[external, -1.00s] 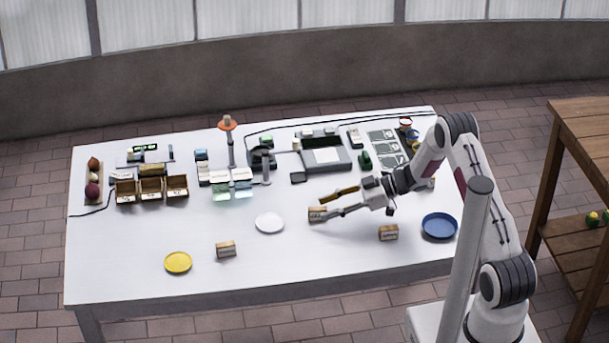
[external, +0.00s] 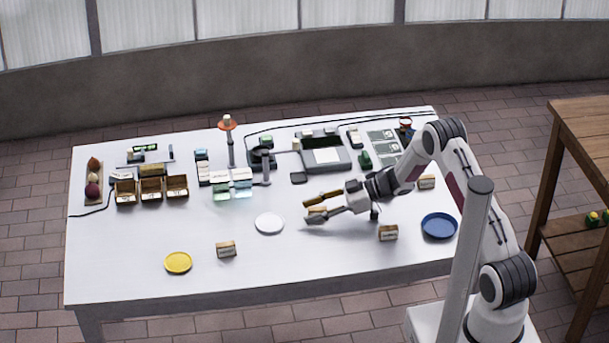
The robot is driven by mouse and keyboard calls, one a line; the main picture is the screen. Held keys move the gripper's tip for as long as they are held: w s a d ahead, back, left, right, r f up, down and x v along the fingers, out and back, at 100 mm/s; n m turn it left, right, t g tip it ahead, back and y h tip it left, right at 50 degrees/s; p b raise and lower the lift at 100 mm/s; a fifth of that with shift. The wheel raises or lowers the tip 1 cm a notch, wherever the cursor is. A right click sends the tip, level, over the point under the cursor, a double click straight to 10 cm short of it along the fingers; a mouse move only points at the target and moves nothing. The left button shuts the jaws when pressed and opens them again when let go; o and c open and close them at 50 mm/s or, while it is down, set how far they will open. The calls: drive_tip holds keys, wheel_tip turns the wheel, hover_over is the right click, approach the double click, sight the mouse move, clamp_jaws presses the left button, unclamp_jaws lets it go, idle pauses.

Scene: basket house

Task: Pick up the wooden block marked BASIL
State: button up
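Several small wooden blocks with pale labels lie on the white table; the labels are too small to read, so I cannot tell which is marked BASIL. One block (external: 317,211) is between the fingers of my gripper (external: 308,211) and is partly hidden by them. My gripper is low over the table, pointing left, with its fingers apart on either side of this block; contact is not clear. Other blocks stand at the front left (external: 226,249), in front of my gripper (external: 388,233), and to the right beyond my wrist (external: 426,182).
A white plate (external: 269,223) is left of my gripper, a yellow plate (external: 178,263) at front left, a blue plate (external: 439,226) at right. Open wooden boxes (external: 150,188), a dark tray device (external: 323,152) and an orange-topped stand (external: 230,150) occupy the back. The front middle is clear.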

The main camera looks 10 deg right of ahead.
sight(314, 209)
drive_tip(key=c, duration=1)
drive_tip(key=shift+o, duration=0.2)
drive_tip(key=shift+r, duration=0.2)
drive_tip(key=shift+r, duration=4.85)
